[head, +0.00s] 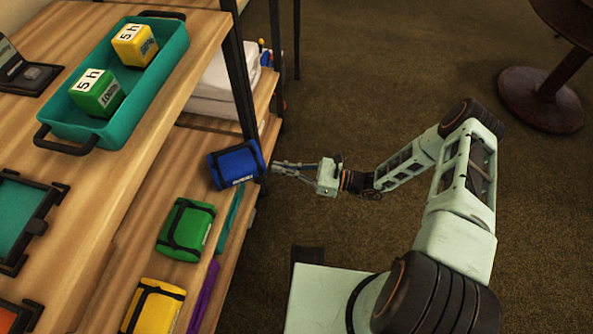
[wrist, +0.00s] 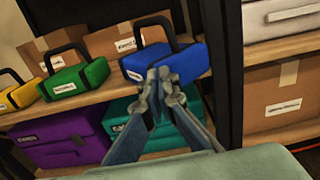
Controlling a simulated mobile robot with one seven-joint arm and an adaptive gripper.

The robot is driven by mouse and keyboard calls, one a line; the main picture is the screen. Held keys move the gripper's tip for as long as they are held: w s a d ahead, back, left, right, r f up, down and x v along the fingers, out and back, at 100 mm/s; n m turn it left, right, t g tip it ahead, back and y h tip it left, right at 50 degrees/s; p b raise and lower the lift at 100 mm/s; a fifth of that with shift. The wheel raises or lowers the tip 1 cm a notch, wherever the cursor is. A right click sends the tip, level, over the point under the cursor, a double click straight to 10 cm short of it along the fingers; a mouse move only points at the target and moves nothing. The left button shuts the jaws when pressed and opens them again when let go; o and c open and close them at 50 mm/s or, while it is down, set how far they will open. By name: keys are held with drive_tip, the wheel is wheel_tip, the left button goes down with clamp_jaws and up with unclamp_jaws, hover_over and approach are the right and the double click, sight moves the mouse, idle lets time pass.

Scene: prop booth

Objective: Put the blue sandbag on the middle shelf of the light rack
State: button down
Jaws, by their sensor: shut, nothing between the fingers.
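The blue sandbag (head: 236,167), with a black handle and a white label, sits at the right end of the row of bags on a wooden rack shelf (head: 145,215). This shelf is below the tray-bearing top one. In the wrist view the blue sandbag (wrist: 186,66) is right behind my fingertips, its handle standing up. My gripper (head: 275,166) is shut and empty, its tips at the bag's near side. In the wrist view the closed fingers (wrist: 164,78) overlap the bag's lower front; I cannot tell whether they touch it.
A green sandbag (head: 186,229) and a yellow sandbag (head: 153,308) share the shelf. Cardboard boxes (wrist: 120,38) stand behind. Purple (wrist: 65,138) and teal (wrist: 135,127) cases are below. A black post (wrist: 228,75) rises right of the bag. A teal tray (head: 165,92) is above.

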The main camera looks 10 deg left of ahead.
sight(258, 162)
drive_tip(key=shift+a, duration=0.55)
drive_tip(key=a, duration=0.5)
drive_tip(key=a+b, duration=0.1)
drive_tip(key=a, duration=0.1)
drive_tip(key=shift+w+a, duration=0.15)
drive_tip(key=shift+w, duration=0.15)
drive_tip(key=shift+d, duration=0.6)
drive_tip(key=s+d+p, duration=0.1)
drive_tip(key=d, duration=1.2)
